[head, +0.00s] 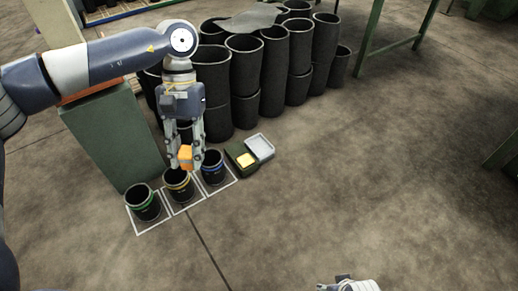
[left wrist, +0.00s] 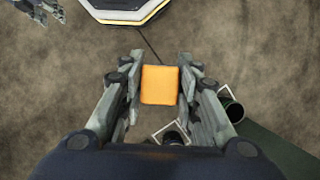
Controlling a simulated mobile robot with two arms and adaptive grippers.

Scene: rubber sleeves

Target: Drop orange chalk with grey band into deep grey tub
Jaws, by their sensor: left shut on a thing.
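My left gripper (head: 186,163) is shut on an orange block (head: 185,153), which also shows between the fingers in the left wrist view (left wrist: 160,85). I cannot make out a grey band on it. The block is held above the row of three dark grey tubs, by the picture near the yellow-banded tub (head: 179,187) and the blue-banded tub (head: 213,170). The green-banded tub (head: 144,205) stands at the left of the row. I cannot tell which is the deep grey tub. My right gripper (head: 348,285) is partly in view at the bottom edge.
A dark green box (head: 236,150) with a yellow block (head: 246,160) and a light grey tray (head: 260,146) stand right of the tubs. Many black rubber sleeves (head: 243,75) stand behind. A green cabinet (head: 115,140) is at left. The floor at right is clear.

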